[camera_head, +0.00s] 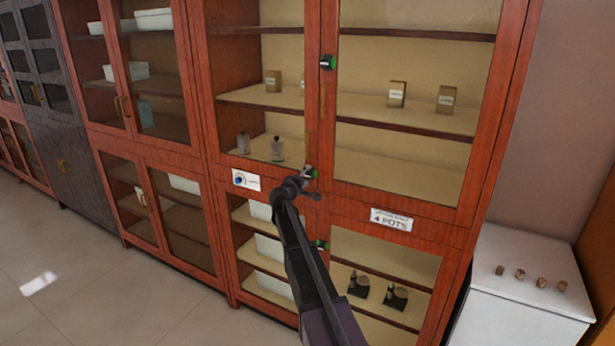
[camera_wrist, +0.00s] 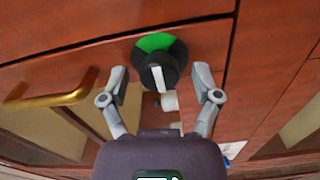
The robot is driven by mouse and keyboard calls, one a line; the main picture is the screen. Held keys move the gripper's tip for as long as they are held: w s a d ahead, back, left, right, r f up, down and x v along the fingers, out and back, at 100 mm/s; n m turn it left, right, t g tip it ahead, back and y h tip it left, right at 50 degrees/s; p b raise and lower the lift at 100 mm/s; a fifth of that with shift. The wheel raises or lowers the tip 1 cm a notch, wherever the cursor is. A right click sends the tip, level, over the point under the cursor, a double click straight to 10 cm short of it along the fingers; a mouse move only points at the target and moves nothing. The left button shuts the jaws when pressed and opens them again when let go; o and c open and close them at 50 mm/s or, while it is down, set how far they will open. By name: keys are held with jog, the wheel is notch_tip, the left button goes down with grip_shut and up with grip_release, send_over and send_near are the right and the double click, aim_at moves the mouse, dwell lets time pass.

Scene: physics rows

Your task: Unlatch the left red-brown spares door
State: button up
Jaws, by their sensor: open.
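A red-brown cabinet with a glazed left upper door (camera_head: 262,65) stands in front of me. A round black latch knob (camera_head: 310,172) sits at the lower inner corner of that door, partly hidden by my gripper (camera_head: 306,184). In the wrist view the knob (camera_wrist: 150,67) has a green sector and a white pointer. My gripper (camera_wrist: 160,72) is open, its two fingers on either side of the knob and apart from it. A brass handle (camera_wrist: 50,97) lies to the left of the knob in the wrist view. The door looks closed.
Another green-marked knob (camera_head: 327,62) sits higher on the door seam, and one (camera_head: 322,245) is on the lower doors. A "4 POTS" label (camera_head: 391,219) and a blue-marked label (camera_head: 245,180) are on the frame. A white cabinet (camera_head: 520,285) stands at right. Floor at left is clear.

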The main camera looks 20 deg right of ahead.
jog(key=v, duration=1.1)
jog(key=shift+s+a, duration=0.2)
jog(key=shift+a, duration=0.05)
jog(key=s+a+f+m+g+y, duration=0.2)
jog(key=s+f+m+g+y, duration=0.1)
jog(key=s+f, duration=0.4)
jog(key=s+a+f+m+g+y, duration=0.2)
jog(key=s+f+g, duration=0.2)
jog(key=s, duration=0.6)
jog(key=s+a+f+g+y, duration=0.2)
jog(key=s+a+f+y, duration=0.1)
jog(key=s+a, duration=0.3)
jog(key=s+a+f+m+g+y+p, duration=0.1)
jog(key=s+a+f+g+y, duration=0.1)
jog(key=s+a+y, duration=0.4)
jog(key=s+a+f, duration=0.1)
jog(key=s, duration=0.4)
jog(key=shift+s+a, duration=0.25)
jog(key=shift+a, duration=0.05)
